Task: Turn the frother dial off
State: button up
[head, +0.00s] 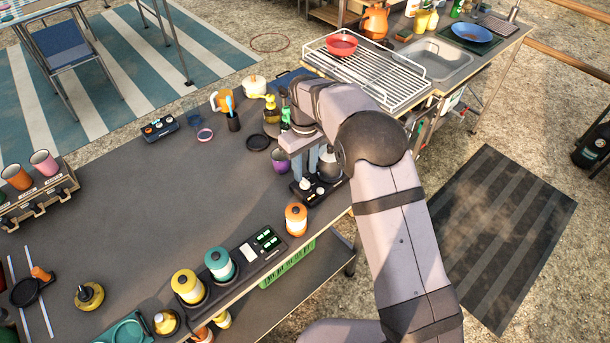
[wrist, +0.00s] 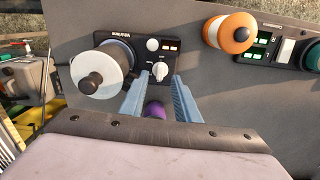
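The frother (head: 318,192) is a black unit with a label near the front edge of the counter. A grey metal pitcher (head: 328,165) stands on it; from above in the wrist view it shows a white lid (wrist: 98,72). Its white dial (wrist: 160,71) is on the panel, with a bar grip lying roughly up and down the picture. My gripper (wrist: 158,82) is open and points at the panel, with one blue-grey finger on each side, just below the dial in the picture. I cannot tell whether either finger touches it.
A round white button (wrist: 152,45) sits above the dial. A purple cup (head: 281,160) stands close by my fingers, and an orange canister (head: 296,219) is beside the frother. Bottles and a pot (head: 254,86) stand behind. The middle of the counter (head: 150,200) is clear.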

aim_at(307, 182)
jog(key=shift+r+b, duration=0.35)
jog(key=shift+r, duration=1.7)
jog(key=shift+d, duration=0.1)
jog(key=shift+s+d+r, duration=0.1)
jog(key=shift+s+d, duration=0.1)
jog(key=shift+d, duration=0.05)
jog(key=s+d+r+m, duration=0.2)
jog(key=s+d+m, duration=0.3)
jog(key=s+d, duration=0.7)
jog(key=s+d+f+m, duration=0.1)
jog(key=s+d, duration=0.2)
jog(key=s, duration=0.4)
jog(key=s+d+f+m, duration=0.2)
jog(key=s+d, duration=0.1)
jog(key=s, duration=0.5)
jog(key=shift+s+f, duration=0.15)
jog(key=shift+s, duration=0.1)
